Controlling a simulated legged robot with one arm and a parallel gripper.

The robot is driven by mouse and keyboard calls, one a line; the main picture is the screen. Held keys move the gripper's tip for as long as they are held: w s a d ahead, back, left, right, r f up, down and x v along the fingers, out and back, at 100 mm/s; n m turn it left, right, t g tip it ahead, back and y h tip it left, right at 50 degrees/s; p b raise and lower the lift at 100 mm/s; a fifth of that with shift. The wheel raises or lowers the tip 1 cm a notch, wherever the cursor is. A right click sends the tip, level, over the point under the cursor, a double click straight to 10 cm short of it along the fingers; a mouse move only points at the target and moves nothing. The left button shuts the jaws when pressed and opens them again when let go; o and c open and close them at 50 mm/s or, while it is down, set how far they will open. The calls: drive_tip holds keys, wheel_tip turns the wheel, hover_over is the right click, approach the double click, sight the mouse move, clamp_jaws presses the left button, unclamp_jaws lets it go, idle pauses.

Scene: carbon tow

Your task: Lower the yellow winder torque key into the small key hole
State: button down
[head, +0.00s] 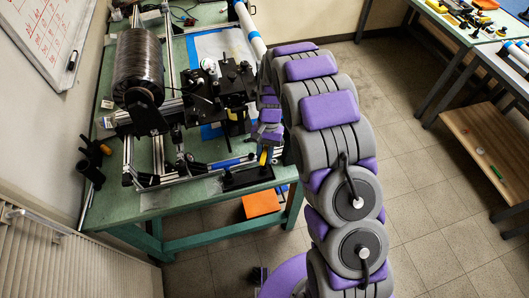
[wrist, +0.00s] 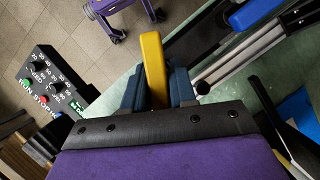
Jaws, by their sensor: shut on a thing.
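The yellow torque key (wrist: 153,58) is held between the two dark blue fingers of my gripper (wrist: 154,84) in the wrist view and extends beyond them. In the head view, my gripper (head: 266,146) is above the front right corner of the green table, and a small part of the yellow key (head: 263,157) shows below it. The key's lower end is close to a black block (head: 246,178) at the table edge; I cannot tell whether they touch. The small key hole cannot be made out in either view.
The winder with its dark spool (head: 138,66) and metal rails fills the table (head: 150,203). A control box with knobs (wrist: 48,85) and a blue-handled bar (wrist: 256,14) are near my gripper. An orange item (head: 261,203) is below the table edge.

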drive_tip(key=shift+f, duration=0.5)
drive_tip(key=c, duration=0.8)
unclamp_jaws()
drive_tip(key=p+v, duration=0.2)
drive_tip(key=v, duration=1.5)
drive_tip(key=shift+w+r, duration=0.1)
